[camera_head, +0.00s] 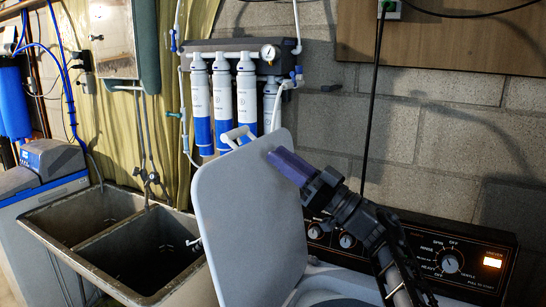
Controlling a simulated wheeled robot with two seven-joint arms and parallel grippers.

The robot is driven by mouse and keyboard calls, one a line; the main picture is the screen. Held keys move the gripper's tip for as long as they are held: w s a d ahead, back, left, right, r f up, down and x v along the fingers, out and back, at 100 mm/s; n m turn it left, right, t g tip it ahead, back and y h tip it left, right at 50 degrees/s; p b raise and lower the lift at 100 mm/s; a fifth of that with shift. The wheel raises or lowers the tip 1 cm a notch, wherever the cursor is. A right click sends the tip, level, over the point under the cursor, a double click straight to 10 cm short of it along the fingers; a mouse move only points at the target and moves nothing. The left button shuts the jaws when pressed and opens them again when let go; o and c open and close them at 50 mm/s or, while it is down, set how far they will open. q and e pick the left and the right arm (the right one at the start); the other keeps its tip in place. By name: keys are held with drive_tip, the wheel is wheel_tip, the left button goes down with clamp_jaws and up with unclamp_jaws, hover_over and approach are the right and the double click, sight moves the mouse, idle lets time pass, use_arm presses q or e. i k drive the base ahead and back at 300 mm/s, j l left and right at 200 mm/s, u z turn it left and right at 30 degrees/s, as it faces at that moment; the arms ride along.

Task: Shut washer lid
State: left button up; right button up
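The washer lid (245,225) is a light grey rounded panel standing raised, tilted nearly upright, on the left side of the washer opening. The washer's pale top and tub opening (345,292) show at the bottom, with the dark control panel (450,258) behind.
A grey double sink (130,240) stands left of the lid. White-and-blue filter cartridges (222,100) hang on the block wall behind. A grey-blue softener unit (50,200) is at far left. A black cord (373,100) hangs behind the arm.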

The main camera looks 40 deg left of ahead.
sight(258, 227)
drive_tip(key=k, duration=1.5)
